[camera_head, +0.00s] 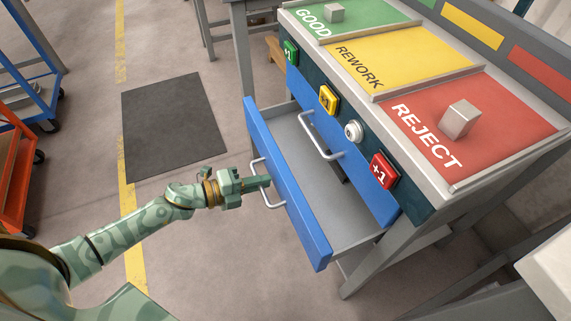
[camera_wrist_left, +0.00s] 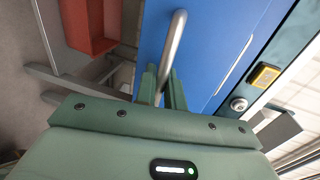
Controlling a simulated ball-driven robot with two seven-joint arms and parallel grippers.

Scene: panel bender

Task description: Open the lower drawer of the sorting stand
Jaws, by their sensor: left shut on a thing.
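The sorting stand (camera_head: 455,200) fills the right of the head view. Its lower drawer (camera_head: 285,180) has a blue front and stands well out from the stand, its grey inside showing empty where visible. My left gripper (camera_head: 262,182) is shut on the drawer's metal bar handle (camera_head: 270,199). In the left wrist view, the handle (camera_wrist_left: 176,40) runs between the two green fingers (camera_wrist_left: 163,90), in front of the blue drawer front (camera_wrist_left: 215,45). The upper blue drawer (camera_head: 345,165), with its own handle (camera_head: 320,138), is shut. My right gripper is not in view.
The stand's top has GOOD, REWORK and REJECT areas, with a metal block (camera_head: 460,119) on REJECT and another (camera_head: 334,13) on GOOD. Coloured buttons and a key switch (camera_head: 353,130) line its front. A dark mat (camera_head: 175,125) lies on open floor; carts stand at far left.

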